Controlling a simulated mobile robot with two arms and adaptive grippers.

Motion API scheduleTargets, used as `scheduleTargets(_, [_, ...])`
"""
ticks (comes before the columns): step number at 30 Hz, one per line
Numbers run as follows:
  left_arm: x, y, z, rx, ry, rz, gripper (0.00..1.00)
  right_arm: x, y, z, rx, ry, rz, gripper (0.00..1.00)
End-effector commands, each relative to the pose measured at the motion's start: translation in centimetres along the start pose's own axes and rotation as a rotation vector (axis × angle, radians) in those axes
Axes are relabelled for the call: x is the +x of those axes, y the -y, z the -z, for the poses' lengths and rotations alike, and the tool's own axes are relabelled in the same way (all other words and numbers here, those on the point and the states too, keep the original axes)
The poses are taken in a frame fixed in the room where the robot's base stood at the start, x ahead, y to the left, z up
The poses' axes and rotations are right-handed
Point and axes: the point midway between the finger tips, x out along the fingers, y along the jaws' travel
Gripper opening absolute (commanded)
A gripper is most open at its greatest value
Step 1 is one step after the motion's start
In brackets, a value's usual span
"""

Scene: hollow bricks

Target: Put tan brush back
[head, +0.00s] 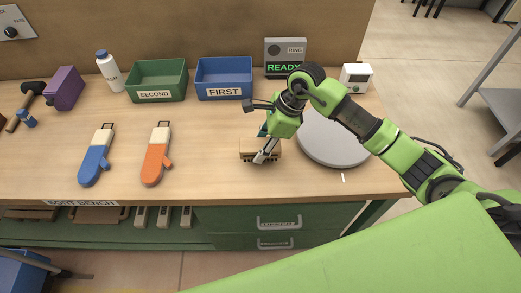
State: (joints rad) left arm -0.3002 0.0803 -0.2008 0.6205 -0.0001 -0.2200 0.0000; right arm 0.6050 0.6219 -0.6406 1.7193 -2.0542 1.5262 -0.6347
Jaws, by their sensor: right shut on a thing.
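The tan brush (247,149) is on or just above the bench, in front of the blue bin, with its dark bristles facing down. My right gripper (265,152) points down over it and is shut on it, covering part of its top. I cannot tell whether the bristles touch the bench. My left gripper is not in view.
A round grey disc (330,150) lies right of the brush. Green "SECOND" (157,95) and blue "FIRST" (224,92) bins stand behind, beside a "READY" display (286,58). Blue (94,164) and orange (156,163) handled tools lie left. The bench between them and the brush is clear.

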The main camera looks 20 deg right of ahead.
Motion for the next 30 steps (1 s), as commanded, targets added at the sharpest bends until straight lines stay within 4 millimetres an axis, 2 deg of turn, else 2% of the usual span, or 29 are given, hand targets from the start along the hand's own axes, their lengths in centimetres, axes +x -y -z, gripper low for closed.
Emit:
scheduleTargets(1, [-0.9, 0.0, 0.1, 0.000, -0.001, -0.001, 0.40, 0.5, -0.2, 0.1, 0.004, 0.000, -0.007, 0.14])
scheduleTargets(5, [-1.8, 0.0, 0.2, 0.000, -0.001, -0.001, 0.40, 2.1, -0.2, 0.8, 0.002, 0.001, -0.004, 0.14])
scheduleTargets(17, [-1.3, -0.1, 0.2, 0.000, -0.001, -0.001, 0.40, 3.0, -0.1, 1.2, 0.000, 0.001, -0.001, 0.14])
scheduleTargets(18, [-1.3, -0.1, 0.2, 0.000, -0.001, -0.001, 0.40, 3.0, -0.1, 1.3, 0.000, 0.000, -0.001, 0.39])
scheduleTargets(20, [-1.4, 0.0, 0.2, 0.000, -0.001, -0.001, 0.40, 2.9, -0.1, 1.2, 0.000, 0.001, -0.001, 0.54])
scheduleTargets(30, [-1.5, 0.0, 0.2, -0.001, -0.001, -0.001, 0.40, 2.8, -0.1, 1.2, 0.000, 0.001, -0.001, 0.54])
